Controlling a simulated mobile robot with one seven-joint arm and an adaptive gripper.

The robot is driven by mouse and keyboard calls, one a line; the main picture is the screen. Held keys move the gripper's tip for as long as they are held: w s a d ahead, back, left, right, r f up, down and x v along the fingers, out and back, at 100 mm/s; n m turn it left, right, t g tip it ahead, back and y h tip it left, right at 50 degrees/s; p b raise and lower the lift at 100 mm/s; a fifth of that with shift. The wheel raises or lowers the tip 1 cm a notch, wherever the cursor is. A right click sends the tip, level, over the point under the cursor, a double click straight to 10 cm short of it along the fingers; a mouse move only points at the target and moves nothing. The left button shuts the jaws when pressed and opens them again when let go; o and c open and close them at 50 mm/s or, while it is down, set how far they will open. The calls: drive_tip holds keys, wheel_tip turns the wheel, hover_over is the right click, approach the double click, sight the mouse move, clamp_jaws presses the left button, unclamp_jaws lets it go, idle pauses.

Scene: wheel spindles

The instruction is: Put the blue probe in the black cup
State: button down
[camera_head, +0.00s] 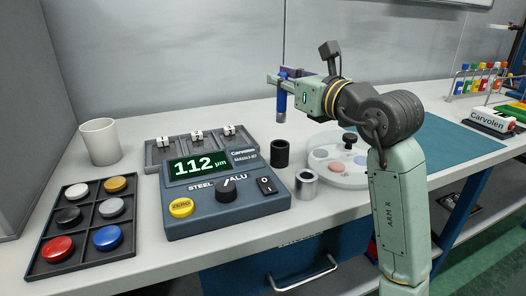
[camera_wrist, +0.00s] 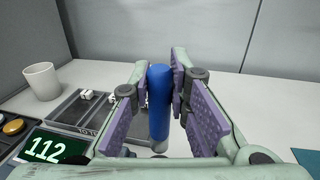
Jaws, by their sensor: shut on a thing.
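The blue probe (camera_head: 282,104) is upright in my gripper (camera_head: 284,80), held above the bench behind the gauge box. In the wrist view the probe (camera_wrist: 159,100) stands between the two purple-padded fingers of my gripper (camera_wrist: 160,80), which are shut on it. The black cup (camera_head: 280,153) is a small dark cylinder on the bench, right of the gauge box. The probe is above and apart from the black cup. The black cup cannot be made out in the wrist view.
A gauge box (camera_head: 225,190) reads 112 µm. A silver cup (camera_head: 306,185) stands in front of the black cup, and a round pale tray (camera_head: 345,178) is to the right. A white mug (camera_head: 100,142) and a tray of coloured discs (camera_head: 54,243) are at left.

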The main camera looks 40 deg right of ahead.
sight(285, 106)
drive_tip(key=shift+w+f, duration=0.1)
drive_tip(key=shift+w, duration=0.1)
wheel_tip(285, 106, down, 5)
drive_tip(key=shift+s, duration=0.15)
wheel_tip(285, 106, down, 4)
drive_tip(key=shift+f+p, duration=0.25)
drive_tip(key=shift+p, duration=0.2)
drive_tip(key=shift+f+b, duration=0.35)
drive_tip(key=shift+b, duration=0.05)
drive_tip(key=c, duration=1.5)
unclamp_jaws()
drive_tip(key=shift+r, duration=0.1)
drive_tip(key=shift+c, duration=0.2)
